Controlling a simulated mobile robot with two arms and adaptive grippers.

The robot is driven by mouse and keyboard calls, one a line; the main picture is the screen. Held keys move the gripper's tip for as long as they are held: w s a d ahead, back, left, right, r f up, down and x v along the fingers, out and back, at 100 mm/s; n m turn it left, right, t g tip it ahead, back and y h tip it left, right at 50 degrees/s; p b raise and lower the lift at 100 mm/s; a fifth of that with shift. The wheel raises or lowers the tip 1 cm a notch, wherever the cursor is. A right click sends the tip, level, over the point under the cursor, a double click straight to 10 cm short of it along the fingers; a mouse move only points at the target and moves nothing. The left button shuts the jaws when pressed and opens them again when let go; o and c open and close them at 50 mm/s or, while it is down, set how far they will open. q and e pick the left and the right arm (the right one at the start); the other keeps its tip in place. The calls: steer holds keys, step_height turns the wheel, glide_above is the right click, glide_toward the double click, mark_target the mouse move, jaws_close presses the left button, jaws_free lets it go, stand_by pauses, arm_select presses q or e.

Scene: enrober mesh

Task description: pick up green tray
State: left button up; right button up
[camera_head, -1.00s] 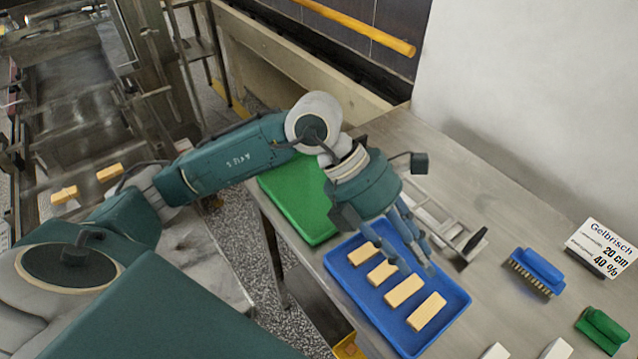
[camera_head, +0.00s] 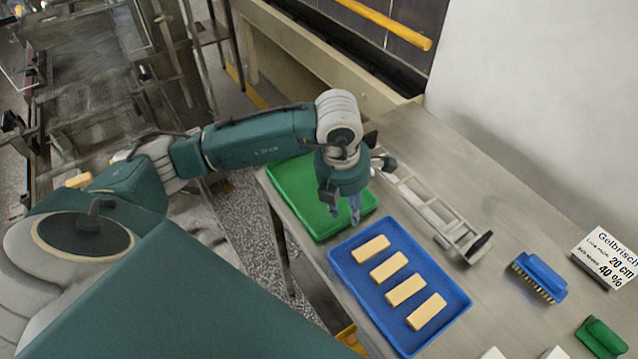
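The green tray (camera_head: 293,196) lies on the metal table at its left end, behind the blue tray. My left arm crosses over it and hides part of its far side. My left gripper (camera_head: 345,216) points down over the tray's right part, near its front right edge. Its fingers look close together, but whether they are open or shut cannot be made out. I cannot tell if the fingertips touch the tray. My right gripper is not in view.
A blue tray (camera_head: 347,259) with several yellow bars is just in front of the green tray. A metal frame tool (camera_head: 432,211) lies to the right. A blue brush (camera_head: 539,276), a green brush (camera_head: 602,338) and a sign (camera_head: 607,255) are further right.

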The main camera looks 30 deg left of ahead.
arm_select(q)
steer(key=shift+w+d+f, duration=0.1)
steer(key=shift+w+f, duration=0.05)
steer(key=shift+f, duration=0.55)
steer(key=shift+w+d+f, duration=0.1)
steer(key=shift+w+f, duration=0.05)
steer(key=shift+f, duration=0.5)
jaws_close()
steer(key=shift+r, duration=0.1)
